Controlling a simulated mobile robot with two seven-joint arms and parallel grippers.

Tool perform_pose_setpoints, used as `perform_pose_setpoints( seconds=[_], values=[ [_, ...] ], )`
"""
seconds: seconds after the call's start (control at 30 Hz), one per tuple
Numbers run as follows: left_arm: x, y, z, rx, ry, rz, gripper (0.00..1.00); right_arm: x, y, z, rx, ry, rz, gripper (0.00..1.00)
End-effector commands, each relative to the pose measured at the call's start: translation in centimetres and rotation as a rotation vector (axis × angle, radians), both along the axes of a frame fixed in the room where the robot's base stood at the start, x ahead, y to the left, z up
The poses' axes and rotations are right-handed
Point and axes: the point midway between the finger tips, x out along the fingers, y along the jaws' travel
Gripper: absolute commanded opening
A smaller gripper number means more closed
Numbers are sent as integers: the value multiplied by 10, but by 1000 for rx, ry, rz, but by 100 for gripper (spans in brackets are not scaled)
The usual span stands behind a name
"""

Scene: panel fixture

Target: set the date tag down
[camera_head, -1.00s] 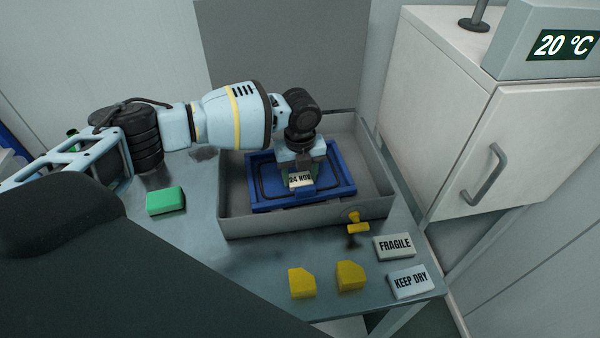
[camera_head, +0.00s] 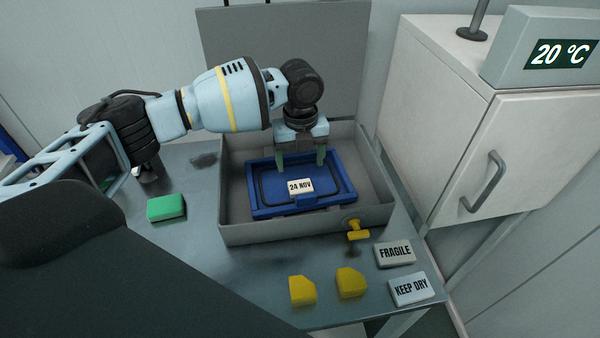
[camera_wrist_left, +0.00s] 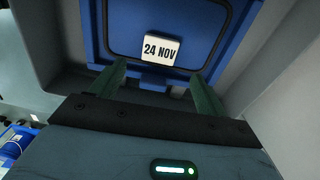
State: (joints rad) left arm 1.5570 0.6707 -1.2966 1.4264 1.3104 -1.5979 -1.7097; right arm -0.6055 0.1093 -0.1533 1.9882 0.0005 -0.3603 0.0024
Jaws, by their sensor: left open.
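The date tag (camera_head: 300,187), white with "24 NOV" on it, lies face up on the blue panel (camera_head: 262,208) near its front edge. The panel sits inside the open grey box (camera_head: 240,228). My left gripper (camera_head: 301,163) is open and empty, above and behind the tag, its green fingers apart and clear of it. In the left wrist view the tag (camera_wrist_left: 161,49) lies on the blue panel (camera_wrist_left: 93,30), beyond the two spread fingers (camera_wrist_left: 160,82). My right gripper is not in view.
A green block (camera_head: 166,208) stands left of the box. A yellow valve handle (camera_head: 357,230) sticks out of the box front. Two yellow blocks (camera_head: 302,290) (camera_head: 350,282), a FRAGILE tag (camera_head: 395,254) and a KEEP DRY tag (camera_head: 411,288) lie in front. A white cabinet (camera_head: 440,110) stands right.

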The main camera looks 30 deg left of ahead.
Motion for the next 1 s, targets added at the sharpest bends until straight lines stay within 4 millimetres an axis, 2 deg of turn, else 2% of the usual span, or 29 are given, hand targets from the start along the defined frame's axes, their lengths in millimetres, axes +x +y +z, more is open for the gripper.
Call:
perform_pose_setpoints(
  seconds=[0.1,0.3,1.0],
  values=[
    [0,0,21,0,-1,-1,75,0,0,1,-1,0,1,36],
    [0,0,40,0,0,0,75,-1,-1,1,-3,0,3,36],
    [0,0,44,1,1,-1,75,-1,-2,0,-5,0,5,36]
  ],
)
